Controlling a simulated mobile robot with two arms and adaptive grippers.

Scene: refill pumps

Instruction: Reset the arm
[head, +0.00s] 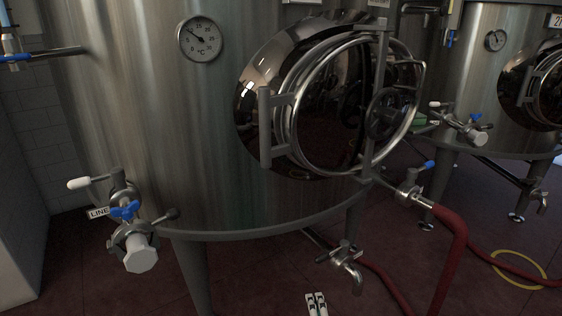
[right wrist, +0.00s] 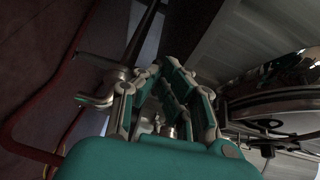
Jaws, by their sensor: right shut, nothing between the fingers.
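My right gripper (head: 316,298) shows only as two pale fingertips at the bottom edge of the head view, close together. In the right wrist view the right gripper (right wrist: 162,66) has teal and grey fingers, shut with nothing held. It is in front of and below the large steel tank (head: 140,130), apart from it as far as I can tell. My left gripper is not in view.
The tank has an open-framed round hatch (head: 335,100), a dial thermometer (head: 199,39), and a left valve (head: 125,210) with blue handle. An outlet valve (head: 345,260) hangs low. A red hose (head: 450,255) runs from the right valve (head: 410,190). A second tank (head: 475,85) stands right.

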